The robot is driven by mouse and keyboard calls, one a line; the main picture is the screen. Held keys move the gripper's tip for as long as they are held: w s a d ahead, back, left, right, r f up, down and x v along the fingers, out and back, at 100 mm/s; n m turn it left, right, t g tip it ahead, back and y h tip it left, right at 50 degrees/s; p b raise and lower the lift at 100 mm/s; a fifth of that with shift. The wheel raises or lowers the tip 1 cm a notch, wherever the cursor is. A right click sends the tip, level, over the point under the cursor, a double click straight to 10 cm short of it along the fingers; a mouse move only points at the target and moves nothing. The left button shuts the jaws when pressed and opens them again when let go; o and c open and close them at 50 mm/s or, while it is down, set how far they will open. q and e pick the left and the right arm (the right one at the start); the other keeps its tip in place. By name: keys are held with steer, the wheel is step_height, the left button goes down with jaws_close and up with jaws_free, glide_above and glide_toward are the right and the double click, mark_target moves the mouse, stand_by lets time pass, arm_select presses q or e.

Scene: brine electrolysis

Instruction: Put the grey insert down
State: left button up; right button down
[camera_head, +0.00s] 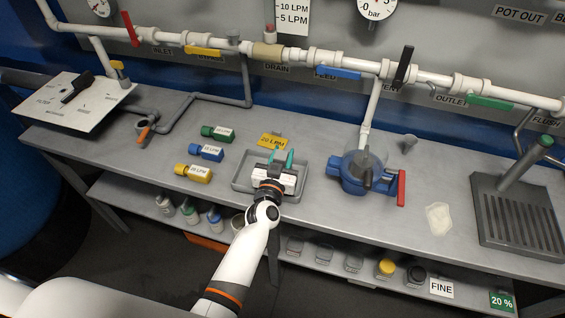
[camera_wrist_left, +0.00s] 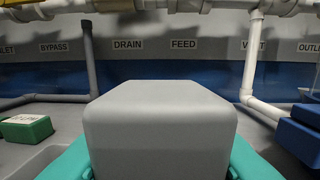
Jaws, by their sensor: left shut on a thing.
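The grey insert (camera_wrist_left: 160,130) fills the lower middle of the left wrist view, a rounded block between the teal fingers. My left gripper (camera_head: 282,158) is shut on it. In the head view the gripper is over the shallow grey tray (camera_head: 239,184), reaching in from the front. The insert is hard to make out there, so I cannot tell whether it touches the tray floor. My right gripper is out of view.
Green (camera_head: 217,133), blue (camera_head: 206,151) and yellow (camera_head: 194,173) inserts lie left of the tray. A yellow 20 LPM label (camera_head: 271,141) is behind it. A blue filter housing (camera_head: 352,186) stands at right. The bench front between them is clear.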

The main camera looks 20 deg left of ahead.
arm_select(q)
steer(key=shift+f, duration=0.15)
steer(key=o, duration=1.1)
steer(key=shift+c, duration=0.2)
steer(key=s, duration=1.2)
steer(key=shift+d+r, duration=0.1)
steer(key=shift+r, duration=0.1)
